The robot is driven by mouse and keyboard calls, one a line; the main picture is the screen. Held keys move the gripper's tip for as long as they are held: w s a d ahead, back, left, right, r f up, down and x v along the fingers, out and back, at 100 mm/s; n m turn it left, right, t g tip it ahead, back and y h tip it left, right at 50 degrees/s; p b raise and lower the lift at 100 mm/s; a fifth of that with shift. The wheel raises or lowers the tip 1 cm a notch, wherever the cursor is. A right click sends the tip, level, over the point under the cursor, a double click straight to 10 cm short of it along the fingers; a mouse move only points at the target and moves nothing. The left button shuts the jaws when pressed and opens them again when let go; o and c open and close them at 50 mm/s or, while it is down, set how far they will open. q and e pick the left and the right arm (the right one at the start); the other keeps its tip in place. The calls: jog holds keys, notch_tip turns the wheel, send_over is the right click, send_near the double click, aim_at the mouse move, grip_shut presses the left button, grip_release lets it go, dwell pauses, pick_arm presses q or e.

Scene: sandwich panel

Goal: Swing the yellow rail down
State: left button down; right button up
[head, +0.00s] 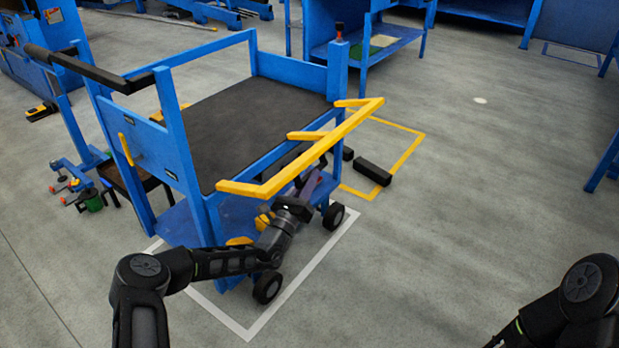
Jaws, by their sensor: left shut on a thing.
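The yellow rail (318,150) is a bent bar on the near right side of the blue cart (183,140). It stands out from the cart's side, its long bar roughly level with the dark deck. My left arm reaches in low from the left, and my left gripper (314,172) is at the rail's long bar, coming from beneath. It is shut on the rail; the rail and my wrist partly hide the fingers. My right gripper is out of view; only part of my right arm shows at the lower right.
The cart stands on black wheels (267,287) inside a white floor outline (290,300). A black block (373,171) lies near a yellow floor outline (408,152). A red-topped post and blue bench (375,45) stand behind. The floor to the right is clear.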

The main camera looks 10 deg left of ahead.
pick_arm(q)
jog(key=c, duration=1.4)
grip_release()
jog(key=shift+r, duration=0.1)
jog(key=p+v, duration=0.1)
jog(key=v, duration=0.7)
jog(key=shift+p, duration=0.3)
jog(key=shift+a, duration=0.1)
jog(key=a+p+v, duration=0.1)
jog(key=p+v, duration=0.1)
jog(key=v, duration=0.7)
jog(key=shift+w, duration=0.25)
